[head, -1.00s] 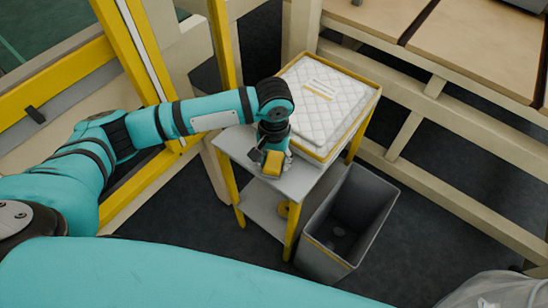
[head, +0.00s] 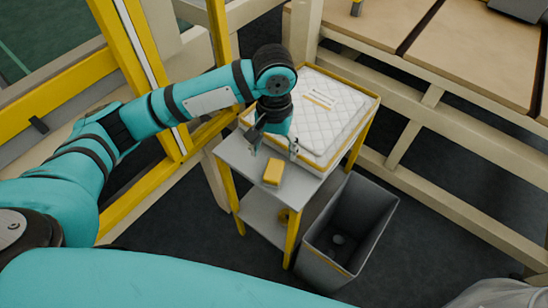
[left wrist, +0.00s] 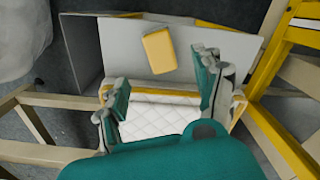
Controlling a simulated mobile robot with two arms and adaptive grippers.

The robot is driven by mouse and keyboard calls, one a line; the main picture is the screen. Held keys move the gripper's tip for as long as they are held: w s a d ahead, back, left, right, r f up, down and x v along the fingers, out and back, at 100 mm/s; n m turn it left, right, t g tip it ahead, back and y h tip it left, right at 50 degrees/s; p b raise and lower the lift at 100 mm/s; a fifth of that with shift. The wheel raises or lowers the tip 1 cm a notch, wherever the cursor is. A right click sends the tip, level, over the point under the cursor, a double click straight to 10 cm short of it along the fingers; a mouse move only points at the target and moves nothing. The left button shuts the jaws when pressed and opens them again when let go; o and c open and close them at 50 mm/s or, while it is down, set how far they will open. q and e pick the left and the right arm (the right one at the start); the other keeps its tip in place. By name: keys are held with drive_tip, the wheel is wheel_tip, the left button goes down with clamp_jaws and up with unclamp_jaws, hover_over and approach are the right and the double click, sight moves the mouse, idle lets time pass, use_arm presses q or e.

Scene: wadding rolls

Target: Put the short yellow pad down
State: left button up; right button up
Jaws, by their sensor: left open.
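The short yellow pad (head: 272,173) lies on the bare grey top of the small table (head: 240,158), near its front edge. It also shows in the left wrist view (left wrist: 159,52), on the grey surface past the fingertips. My left gripper (head: 274,148) is open and empty. It is above and behind the pad, apart from it, close to the front of the tray with the white quilted pad. In the left wrist view its two fingers (left wrist: 163,88) are spread wide with the quilted pad seen between them. My right gripper is not in view.
A white quilted pad (head: 325,110) with a label lies in a yellow-edged tray (head: 372,96) on the table's back part. A grey open bin (head: 327,262) stands on the floor right of the table. Beige rails stand behind.

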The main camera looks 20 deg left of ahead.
use_arm(q)
drive_tip(key=shift+r, duration=1.45)
drive_tip(key=shift+f, duration=0.1)
